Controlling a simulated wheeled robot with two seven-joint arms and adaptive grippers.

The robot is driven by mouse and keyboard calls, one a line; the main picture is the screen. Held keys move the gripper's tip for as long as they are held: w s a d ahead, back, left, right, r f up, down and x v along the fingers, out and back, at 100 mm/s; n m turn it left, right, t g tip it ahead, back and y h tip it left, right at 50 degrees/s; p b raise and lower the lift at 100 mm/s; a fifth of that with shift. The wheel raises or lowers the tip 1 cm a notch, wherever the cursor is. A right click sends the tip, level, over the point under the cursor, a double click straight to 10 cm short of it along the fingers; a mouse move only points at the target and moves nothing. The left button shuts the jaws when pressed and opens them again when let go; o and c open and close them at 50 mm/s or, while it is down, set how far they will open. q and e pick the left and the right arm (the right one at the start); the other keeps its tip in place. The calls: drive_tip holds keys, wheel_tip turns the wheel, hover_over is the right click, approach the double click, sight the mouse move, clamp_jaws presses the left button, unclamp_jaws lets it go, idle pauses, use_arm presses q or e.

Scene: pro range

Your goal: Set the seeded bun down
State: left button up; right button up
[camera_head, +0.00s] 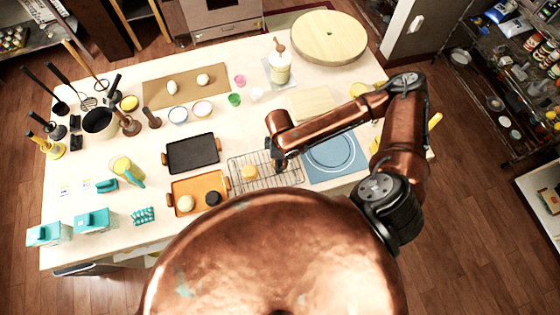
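A small golden bun (249,172) sits on the left part of a wire rack (290,181) near the front of the table; seeds are too small to make out. My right gripper (279,166) points down over the rack, just right of the golden bun and apart from it in the picture. Its fingers are small and dark, partly hidden by my arm, so I cannot tell whether they are open or hold anything. A pale round bun (186,203) and a dark patty (212,198) lie on an orange tray (199,182) left of the rack. My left gripper is out of view.
A black tray (191,153) lies behind the orange tray. A blue mat with a plate (331,153) is right of the rack, under my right forearm. Small bowls, a brown board (186,85) and a white jar (280,68) stand farther back. Utensils crowd the left.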

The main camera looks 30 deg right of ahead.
drive_tip(key=shift+f, duration=0.55)
drive_tip(key=shift+f, duration=0.1)
drive_tip(key=o, duration=1.2)
wheel_tip(320, 180, up, 12)
